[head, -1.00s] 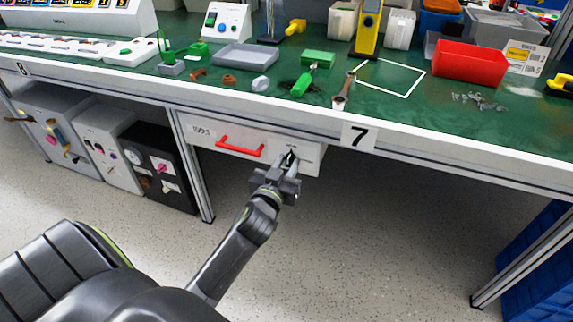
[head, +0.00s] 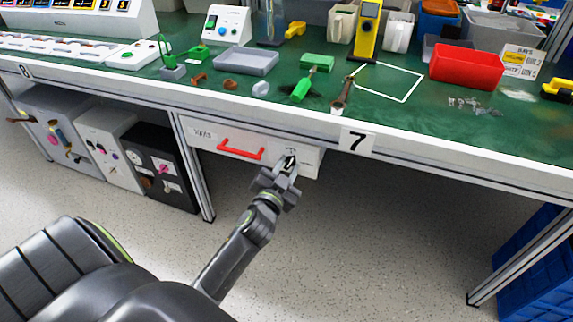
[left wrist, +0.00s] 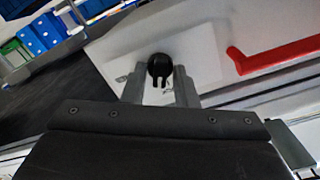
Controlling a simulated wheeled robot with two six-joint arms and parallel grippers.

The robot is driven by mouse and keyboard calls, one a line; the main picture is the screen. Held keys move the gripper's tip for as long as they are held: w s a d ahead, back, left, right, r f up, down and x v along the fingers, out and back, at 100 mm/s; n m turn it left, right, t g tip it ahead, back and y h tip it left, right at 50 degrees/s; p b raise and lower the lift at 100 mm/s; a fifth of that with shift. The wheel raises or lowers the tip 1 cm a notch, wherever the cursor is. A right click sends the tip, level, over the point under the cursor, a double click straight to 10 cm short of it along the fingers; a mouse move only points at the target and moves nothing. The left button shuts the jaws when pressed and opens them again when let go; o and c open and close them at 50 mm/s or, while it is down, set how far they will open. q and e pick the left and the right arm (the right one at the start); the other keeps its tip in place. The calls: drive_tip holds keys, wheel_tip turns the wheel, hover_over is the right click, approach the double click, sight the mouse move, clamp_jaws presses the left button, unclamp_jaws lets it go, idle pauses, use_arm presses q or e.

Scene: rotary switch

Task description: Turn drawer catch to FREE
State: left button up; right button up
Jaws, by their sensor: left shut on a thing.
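The drawer (head: 206,139) hangs under the bench top, with a red handle (head: 241,150) on its white front. The drawer catch is a small black knob (head: 291,161) on a pale plate at the drawer's right end. It also shows in the left wrist view (left wrist: 159,67), between the two grey fingers. My left gripper (head: 286,168) is at the knob and shut on it. The gripper looks rolled in the left wrist view relative to the drawer front. The plate's lettering is too small to read. My right gripper is not in view.
The green bench top (head: 390,112) above carries a red bin (head: 467,66), a screwdriver (head: 300,88) and other tools. A black cabinet (head: 157,170) stands left of the bench leg.

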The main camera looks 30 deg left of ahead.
use_arm(q)
drive_tip(key=m+p, duration=0.1)
drive_tip(key=m, duration=0.2)
drive_tip(key=shift+m, duration=0.4)
drive_tip(key=m+p, duration=0.1)
drive_tip(key=m, duration=0.2)
drive_tip(key=shift+m, duration=0.3)
drive_tip(key=m+p, duration=0.1)
drive_tip(key=m, duration=0.2)
drive_tip(key=shift+d+m, duration=0.1)
drive_tip(key=shift+m, duration=0.2)
drive_tip(key=shift+f+m, duration=0.1)
drive_tip(key=shift+m, duration=0.6)
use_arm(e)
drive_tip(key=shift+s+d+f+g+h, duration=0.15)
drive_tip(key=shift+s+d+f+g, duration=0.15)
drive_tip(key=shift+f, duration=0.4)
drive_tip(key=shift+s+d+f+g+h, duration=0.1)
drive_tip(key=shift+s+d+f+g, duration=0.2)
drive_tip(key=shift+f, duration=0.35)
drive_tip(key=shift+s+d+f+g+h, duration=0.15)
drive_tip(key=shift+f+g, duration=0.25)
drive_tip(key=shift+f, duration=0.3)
use_arm(q)
drive_tip(key=o, duration=0.7)
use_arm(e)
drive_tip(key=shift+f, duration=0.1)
use_arm(q)
drive_tip(key=shift+s+p, duration=0.1)
drive_tip(key=shift+p, duration=0.2)
